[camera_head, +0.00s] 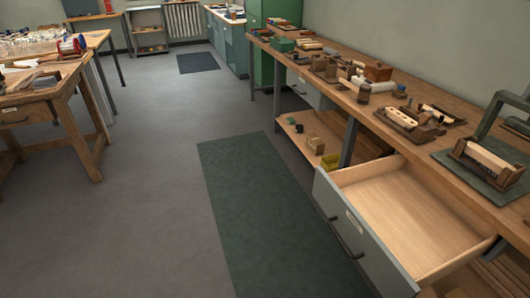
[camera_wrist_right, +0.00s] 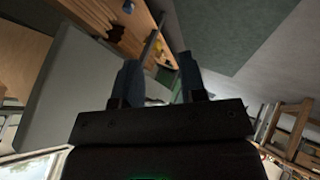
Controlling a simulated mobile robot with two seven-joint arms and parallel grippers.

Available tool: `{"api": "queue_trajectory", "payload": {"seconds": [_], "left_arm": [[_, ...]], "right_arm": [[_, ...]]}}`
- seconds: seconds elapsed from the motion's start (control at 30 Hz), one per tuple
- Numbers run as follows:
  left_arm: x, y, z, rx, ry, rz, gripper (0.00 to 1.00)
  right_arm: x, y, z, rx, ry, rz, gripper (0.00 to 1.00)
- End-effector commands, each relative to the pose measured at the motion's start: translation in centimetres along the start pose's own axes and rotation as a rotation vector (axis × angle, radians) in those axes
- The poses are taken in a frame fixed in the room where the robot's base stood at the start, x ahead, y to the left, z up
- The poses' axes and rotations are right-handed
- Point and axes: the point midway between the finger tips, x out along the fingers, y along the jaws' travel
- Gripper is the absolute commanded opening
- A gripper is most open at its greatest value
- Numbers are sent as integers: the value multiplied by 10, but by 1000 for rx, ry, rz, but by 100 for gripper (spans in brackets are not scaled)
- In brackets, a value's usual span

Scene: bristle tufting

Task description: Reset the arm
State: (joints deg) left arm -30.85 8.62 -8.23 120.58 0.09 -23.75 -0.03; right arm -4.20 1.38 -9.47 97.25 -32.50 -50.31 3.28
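My right gripper (camera_wrist_right: 158,62) shows only in the right wrist view. Its two dark fingers stand apart with nothing between them. A large grey panel (camera_wrist_right: 68,95), which looks like the drawer front, is to the left of the fingers. Neither of my arms shows in the head view, and my left gripper is in no view. In the head view a grey-fronted drawer (camera_head: 352,240) is pulled out from under the right workbench. Its wooden inside is empty.
The workbench (camera_head: 345,92) on the right carries wooden brush blocks and tools. A brush in a wooden holder (camera_head: 487,163) sits on a dark mat at its near end. A green floor mat (camera_head: 262,215) lies beside the drawer. A wooden table (camera_head: 45,92) stands left; the floor between is clear.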

Motion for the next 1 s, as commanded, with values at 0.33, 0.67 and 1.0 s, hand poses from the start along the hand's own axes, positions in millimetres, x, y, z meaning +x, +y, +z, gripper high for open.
{"api": "queue_trajectory", "payload": {"seconds": [0.33,0.67,1.0], "left_arm": [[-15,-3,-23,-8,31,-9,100],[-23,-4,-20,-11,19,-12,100],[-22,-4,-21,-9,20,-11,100]], "right_arm": [[-99,35,46,241,251,-167,38],[-157,55,60,382,381,-225,38],[-158,55,62,388,385,-227,38]]}}
